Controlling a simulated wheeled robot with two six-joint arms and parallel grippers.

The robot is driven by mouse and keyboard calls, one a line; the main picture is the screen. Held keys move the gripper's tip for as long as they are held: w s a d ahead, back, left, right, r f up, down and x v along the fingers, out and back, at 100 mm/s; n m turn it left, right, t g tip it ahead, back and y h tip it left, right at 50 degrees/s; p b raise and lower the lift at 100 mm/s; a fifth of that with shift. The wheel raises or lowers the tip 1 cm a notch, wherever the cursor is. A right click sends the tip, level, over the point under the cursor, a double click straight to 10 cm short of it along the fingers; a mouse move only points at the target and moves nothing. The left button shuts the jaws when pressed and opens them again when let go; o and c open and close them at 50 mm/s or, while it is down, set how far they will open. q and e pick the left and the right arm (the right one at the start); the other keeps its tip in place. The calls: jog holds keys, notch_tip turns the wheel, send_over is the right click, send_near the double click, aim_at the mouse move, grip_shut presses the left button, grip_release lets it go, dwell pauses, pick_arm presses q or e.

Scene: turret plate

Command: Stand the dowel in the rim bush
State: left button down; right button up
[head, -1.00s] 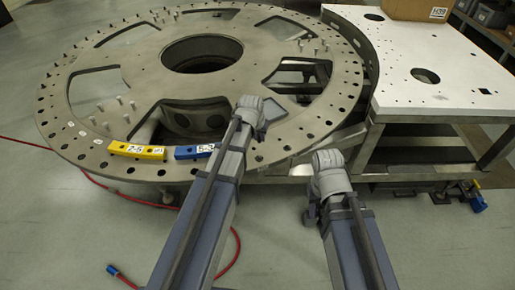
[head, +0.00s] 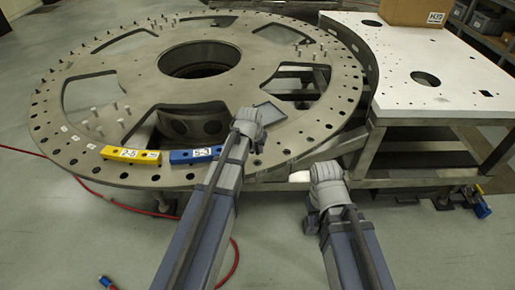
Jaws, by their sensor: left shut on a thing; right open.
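The round grey turret plate (head: 290,138) fills the left and middle of the head view, with many holes and small pegs around its rim. My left gripper (head: 247,124) is over the plate's front rim, right of a blue block (head: 195,155). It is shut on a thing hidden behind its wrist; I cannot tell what. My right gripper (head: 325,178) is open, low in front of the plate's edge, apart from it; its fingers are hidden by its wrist. I cannot pick out the dowel or the rim bush among the pegs and holes.
A yellow block (head: 131,154) marked 2-5 lies on the rim left of the blue block. A white-topped table (head: 440,60) stands at the right with a cardboard box (head: 413,12) at its back. A red cable (head: 238,245) lies on the floor. The plate has large openings.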

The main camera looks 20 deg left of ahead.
aim_at(259, 162)
pick_arm(q)
jog(key=shift+f+b, duration=2.6)
jog(key=shift+f, duration=0.2)
jog(key=shift+s, duration=0.2)
jog(key=c, duration=0.8)
grip_release()
jog(key=shift+c, duration=0.2)
jog(key=shift+o, duration=0.4)
jog(key=shift+r, duration=0.1)
jog(key=shift+r+p, duration=0.2)
jog(key=shift+p, duration=0.1)
jog(key=p+v, duration=0.6)
jog(key=v, duration=0.1)
jog(key=shift+r+p, duration=0.25)
jog(key=shift+p, duration=0.1)
